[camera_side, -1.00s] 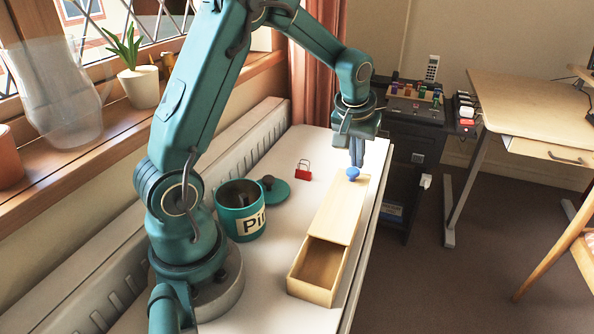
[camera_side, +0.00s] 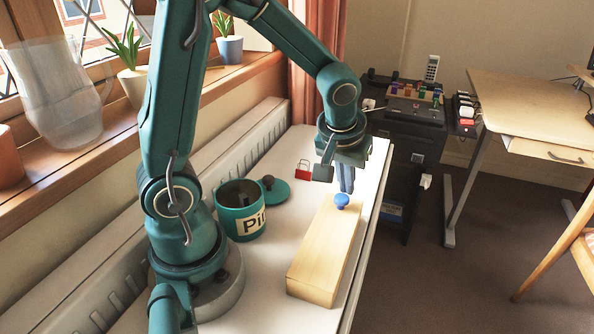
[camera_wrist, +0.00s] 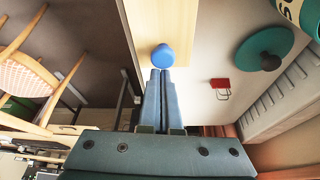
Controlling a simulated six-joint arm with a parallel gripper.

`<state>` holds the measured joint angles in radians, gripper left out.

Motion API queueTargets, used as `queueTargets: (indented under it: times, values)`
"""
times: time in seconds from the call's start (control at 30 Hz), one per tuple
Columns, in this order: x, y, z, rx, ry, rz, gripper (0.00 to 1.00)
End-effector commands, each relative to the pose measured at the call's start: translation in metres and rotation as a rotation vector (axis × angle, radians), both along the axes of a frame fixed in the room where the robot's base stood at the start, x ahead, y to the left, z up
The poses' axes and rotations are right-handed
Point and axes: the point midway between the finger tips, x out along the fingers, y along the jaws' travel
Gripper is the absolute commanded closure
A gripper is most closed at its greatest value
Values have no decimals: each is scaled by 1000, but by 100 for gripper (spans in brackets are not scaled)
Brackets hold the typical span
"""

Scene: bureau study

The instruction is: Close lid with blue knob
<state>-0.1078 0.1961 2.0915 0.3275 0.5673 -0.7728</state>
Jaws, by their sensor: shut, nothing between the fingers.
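The wooden box (camera_side: 318,275) stands on the white surface. Its sliding lid (camera_side: 328,243) lies over the whole top, and no opening shows at the near end. The blue knob (camera_side: 341,200) sits on the lid's far end; it also shows in the wrist view (camera_wrist: 163,57). My gripper (camera_side: 344,190) is shut and empty, with its fingertips right behind the knob on the far side. In the wrist view my gripper's fingertips (camera_wrist: 161,72) are at the knob's edge, touching or nearly so.
A teal pot (camera_side: 240,208) stands left of the box, with its round teal lid (camera_side: 273,190) beside it. A red padlock (camera_side: 303,170) lies behind. Flowerpots (camera_side: 140,85) stand on the windowsill. The white surface ends just right of the box.

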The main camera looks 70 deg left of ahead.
Motion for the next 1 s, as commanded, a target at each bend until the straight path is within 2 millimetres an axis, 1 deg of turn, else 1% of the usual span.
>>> queueTargets:
  times: [0.13, 0.27, 0.53, 1.0]
  values:
    - [0, 0, 0, -1, 2, 1, 100]
    - [6, 4, 1, -1, 2, 2, 100]
    - [33, 24, 8, -1, -1, 4, 100]
    - [10, 7, 85, 1, -6, -1, 100]
